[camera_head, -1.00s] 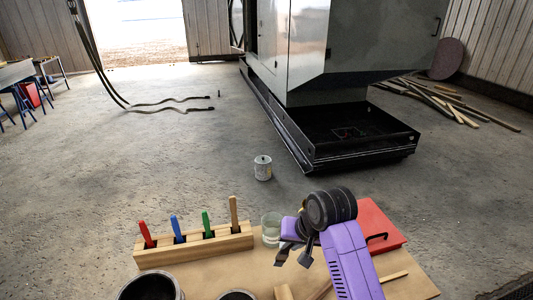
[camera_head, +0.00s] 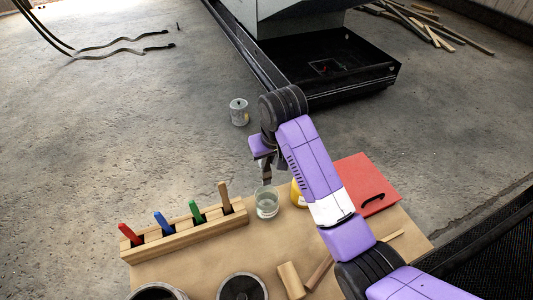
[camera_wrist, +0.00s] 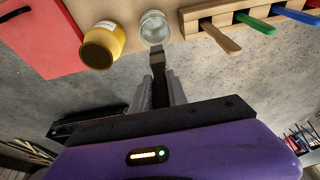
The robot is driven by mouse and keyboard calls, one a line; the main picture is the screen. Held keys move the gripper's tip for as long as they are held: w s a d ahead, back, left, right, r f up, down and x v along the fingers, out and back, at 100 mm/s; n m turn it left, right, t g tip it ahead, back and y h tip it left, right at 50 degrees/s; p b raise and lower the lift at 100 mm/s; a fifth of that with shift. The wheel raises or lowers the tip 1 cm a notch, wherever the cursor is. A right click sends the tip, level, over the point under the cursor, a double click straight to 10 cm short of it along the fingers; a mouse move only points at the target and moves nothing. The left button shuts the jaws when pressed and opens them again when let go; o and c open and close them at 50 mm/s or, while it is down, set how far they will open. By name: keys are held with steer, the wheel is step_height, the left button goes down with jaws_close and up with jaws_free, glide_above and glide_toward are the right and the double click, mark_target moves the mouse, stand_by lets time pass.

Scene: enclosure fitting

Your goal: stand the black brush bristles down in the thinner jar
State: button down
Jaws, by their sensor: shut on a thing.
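The thinner jar (camera_head: 266,207) is a clear glass with pale liquid, standing at the far edge of the brown work board. It also shows at the top of the wrist view (camera_wrist: 154,28). My gripper (camera_wrist: 160,88) is shut on the black brush (camera_wrist: 158,62), whose dark flat end points toward the jar. In the head view, the brush (camera_head: 267,176) hangs close above the jar's rim; whether its tip is inside the rim I cannot tell. The brush's handle end is hidden between the fingers. My gripper in the head view (camera_head: 265,163) is partly hidden by my wrist.
A wooden rack (camera_head: 190,238) with red, blue, green and plain handles stands left of the jar. A yellow jar (camera_head: 298,194) is close on its right, then a red box (camera_head: 362,183). A mallet (camera_head: 291,280) and round tins lie nearer. A paint can (camera_head: 239,112) stands on the floor beyond.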

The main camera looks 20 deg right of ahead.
mark_target(268, 171)
steer(key=shift+s+f, duration=0.1)
steer(key=shift+f, duration=2.4)
step_height(268, 171, down, 8)
steer(key=b, duration=0.4)
steer(key=c, duration=1.2)
jaws_free()
steer(key=v, duration=0.7)
steer(key=shift+r+b, duration=0.35)
steer(key=shift+r, duration=0.05)
